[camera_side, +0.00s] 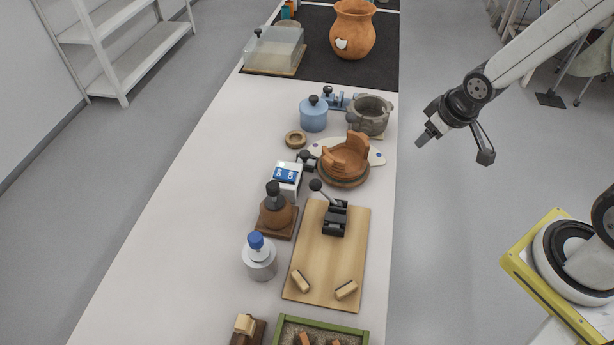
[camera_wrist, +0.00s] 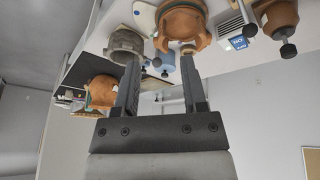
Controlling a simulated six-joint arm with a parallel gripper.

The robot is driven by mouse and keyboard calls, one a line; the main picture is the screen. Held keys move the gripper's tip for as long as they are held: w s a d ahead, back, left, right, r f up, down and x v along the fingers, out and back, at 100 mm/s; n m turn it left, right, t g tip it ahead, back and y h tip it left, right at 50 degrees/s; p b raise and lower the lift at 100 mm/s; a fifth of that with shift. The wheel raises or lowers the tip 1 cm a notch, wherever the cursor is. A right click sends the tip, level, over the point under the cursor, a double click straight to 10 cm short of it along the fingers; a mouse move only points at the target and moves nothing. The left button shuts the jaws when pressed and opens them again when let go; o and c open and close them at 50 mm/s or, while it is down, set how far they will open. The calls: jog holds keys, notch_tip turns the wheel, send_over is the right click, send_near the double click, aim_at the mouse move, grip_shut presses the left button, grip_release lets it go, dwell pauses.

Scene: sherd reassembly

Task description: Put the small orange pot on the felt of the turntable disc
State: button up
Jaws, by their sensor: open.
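A small orange pot (camera_side: 347,158) with a broken, uneven rim stands on a round, dark-edged turntable disc (camera_side: 343,183). The pot hides most of the disc top, and I cannot make out the felt. The orange pot also shows in the wrist view (camera_wrist: 182,22), at the top and beyond my fingers. My gripper (camera_side: 424,139) is in the air to the right of the pot, past the table's right edge. It is open and apart from everything. In the wrist view my gripper (camera_wrist: 160,58) shows its two fingers spread with nothing held between them.
A grey stone bowl (camera_side: 369,115) and a blue lidded jar (camera_side: 313,117) stand behind the pot. A black-levered clamp (camera_side: 334,217) sits on a wooden board (camera_side: 325,264) in front. A large orange jar (camera_side: 353,32) stands on the black mat. The left table side is clear.

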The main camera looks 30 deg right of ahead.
jog(key=shift+m+g, duration=0.7)
jog(key=shift+g, duration=0.2)
jog(key=s, duration=0.1)
jog(key=s+a+r, duration=0.1)
jog(key=s, duration=0.1)
jog(key=s+a+r, duration=0.1)
jog(key=shift+s+a+r, duration=0.15)
jog(key=shift+s+a, duration=0.1)
jog(key=shift+s, duration=0.05)
